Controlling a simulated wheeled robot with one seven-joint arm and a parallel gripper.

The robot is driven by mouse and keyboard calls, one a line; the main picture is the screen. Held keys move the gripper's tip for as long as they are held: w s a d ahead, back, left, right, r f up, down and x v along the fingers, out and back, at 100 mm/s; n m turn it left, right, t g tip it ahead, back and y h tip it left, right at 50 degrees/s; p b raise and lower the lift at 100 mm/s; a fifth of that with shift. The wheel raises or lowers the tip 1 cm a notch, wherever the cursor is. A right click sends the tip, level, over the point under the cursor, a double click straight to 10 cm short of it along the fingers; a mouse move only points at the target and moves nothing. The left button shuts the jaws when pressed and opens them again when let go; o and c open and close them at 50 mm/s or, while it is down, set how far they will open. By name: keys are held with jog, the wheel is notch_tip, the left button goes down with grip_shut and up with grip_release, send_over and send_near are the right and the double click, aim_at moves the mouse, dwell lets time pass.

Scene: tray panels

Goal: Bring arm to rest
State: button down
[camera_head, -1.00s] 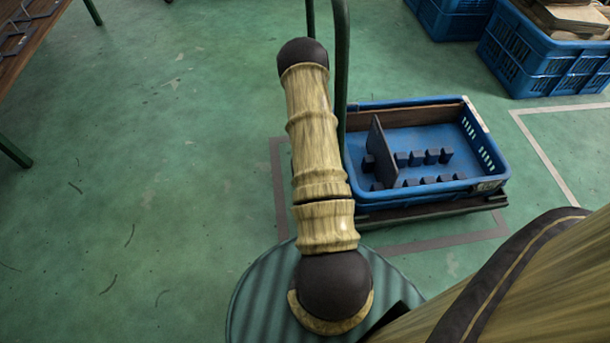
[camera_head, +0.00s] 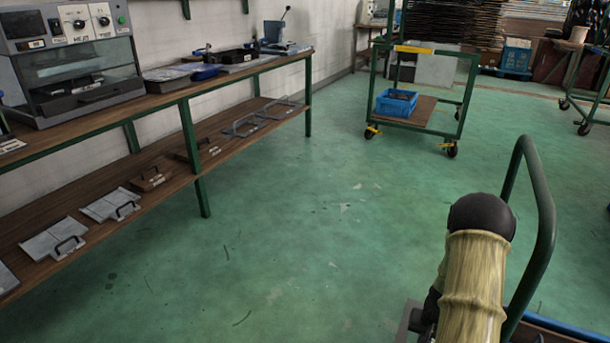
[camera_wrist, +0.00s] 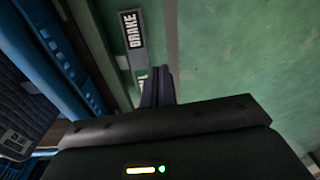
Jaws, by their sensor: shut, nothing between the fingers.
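My gripper (camera_wrist: 158,88) shows in the wrist view with its dark fingers together and nothing visible between them. It points down past the side of a blue crate (camera_wrist: 62,55) toward the green floor. In the head view my arm stands at the lower right, bent at a dark joint beside a green tube handle (camera_head: 545,220). My gripper is not clearly seen there. A blue rim (camera_head: 570,328) shows at the bottom right edge.
A workbench (camera_head: 240,72) with a lower shelf of handled panels (camera_head: 112,205) runs along the left wall. A cart with a small blue crate (camera_head: 396,103) stands far back. The middle floor is clear. A label reading BRAKE (camera_wrist: 131,30) is in the wrist view.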

jog(key=a+r+n+p, duration=0.15)
jog(key=a+r, duration=0.25)
jog(key=r, duration=0.4)
jog(key=s+a+r+t+p, duration=0.1)
jog(key=a+r+p, duration=0.1)
jog(key=a+r, duration=0.35)
jog(key=a+r+n+p, duration=0.1)
jog(key=a+r+p, duration=0.15)
jog(key=r, duration=0.65)
jog(key=s+a+r+n+t+p, duration=0.1)
jog(key=s+a+r+p, duration=0.1)
jog(key=s+a+r, duration=0.4)
jog(key=s+a+r+n+p, duration=0.2)
jog(key=s+a+r, duration=0.15)
jog(key=r, duration=0.45)
jog(key=w+p+v, duration=0.2)
jog(key=p+v, duration=1)
jog(key=w+r+p+v, duration=0.1)
jog(key=w+p+v, duration=0.2)
jog(key=p+v, duration=0.9)
jog(key=w+r+p+v, duration=0.1)
jog(key=w+p+v, duration=0.2)
jog(key=p+v, duration=0.9)
jog(key=shift+d+r+p, duration=0.3)
jog(key=shift+d+p, duration=0.05)
jog(key=shift+p, duration=0.3)
